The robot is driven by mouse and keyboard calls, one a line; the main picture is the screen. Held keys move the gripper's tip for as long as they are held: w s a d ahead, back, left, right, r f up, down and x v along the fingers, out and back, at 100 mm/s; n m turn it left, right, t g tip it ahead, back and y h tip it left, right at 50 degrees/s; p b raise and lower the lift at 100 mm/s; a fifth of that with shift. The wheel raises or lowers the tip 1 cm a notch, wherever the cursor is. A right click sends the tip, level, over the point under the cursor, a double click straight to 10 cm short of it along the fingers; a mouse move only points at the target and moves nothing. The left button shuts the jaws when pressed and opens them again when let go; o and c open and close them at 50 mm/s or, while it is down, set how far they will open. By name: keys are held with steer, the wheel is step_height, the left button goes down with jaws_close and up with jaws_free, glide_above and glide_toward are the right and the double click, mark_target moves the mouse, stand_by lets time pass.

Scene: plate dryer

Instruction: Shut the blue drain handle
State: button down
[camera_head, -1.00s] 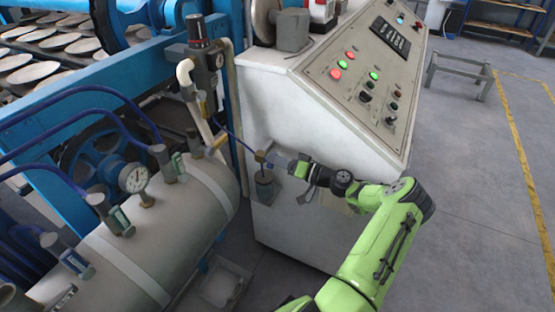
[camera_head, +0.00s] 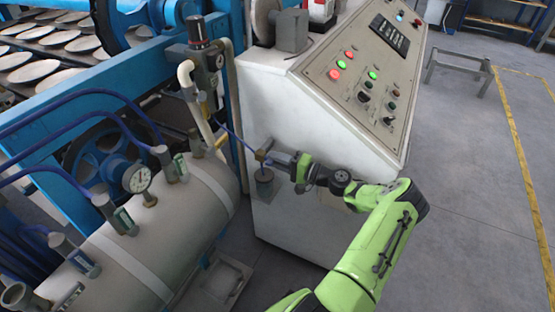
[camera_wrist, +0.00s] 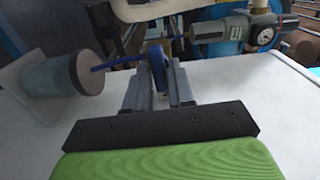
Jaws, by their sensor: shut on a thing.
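The blue drain handle (camera_wrist: 158,64) shows in the wrist view as a narrow upright blue piece between my two fingers. My gripper (camera_wrist: 157,88) is shut on it. In the head view my gripper (camera_head: 280,162) is beside the small valve (camera_head: 263,153) on the front of the white cabinet, and the fingers and fittings overlap. The handle is too small to make out there. The cup (camera_head: 264,184) hangs below the valve in the head view.
A grey tank (camera_head: 165,215) with a gauge (camera_head: 137,178) and several valves stands left of the cabinet. The cabinet (camera_head: 300,215) has a sloped control panel (camera_head: 375,75) above my arm. Open floor (camera_head: 470,190) lies to the right.

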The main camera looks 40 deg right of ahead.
steer(key=shift+m, duration=0.3)
steer(key=c, duration=1.1)
jaws_free()
steer(key=p+v, duration=0.1)
steer(key=v, duration=1.4)
steer(key=shift+s+p, duration=0.3)
steer(key=shift+s, duration=0.1)
steer(key=shift+d, duration=0.1)
